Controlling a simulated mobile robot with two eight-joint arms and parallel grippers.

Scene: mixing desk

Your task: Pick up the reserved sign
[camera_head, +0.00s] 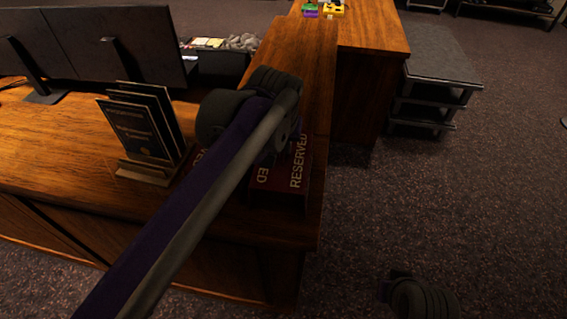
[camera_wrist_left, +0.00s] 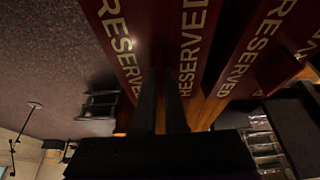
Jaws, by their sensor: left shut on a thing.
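A dark red tent-shaped reserved sign (camera_head: 296,183) with gold lettering stands near the right end of the wooden desk. It fills the top middle of the left wrist view (camera_wrist_left: 132,42), with lettering on both sloping faces. My left gripper (camera_wrist_left: 166,78) is shut on this sign, one dark finger on each side of its ridge as far as I can see. In the head view my own wrist hides the jaws. A second reserved sign (camera_wrist_left: 262,45) stands close beside it and is mostly hidden behind my left arm in the head view. My right gripper's jaws do not show.
A wooden holder with dark booklets (camera_head: 143,128) stands left of the signs. Monitors (camera_head: 115,45) are at the back left. The desk's right edge is close to the held sign. Dark steps (camera_head: 432,75) and open carpet (camera_head: 450,190) lie to the right.

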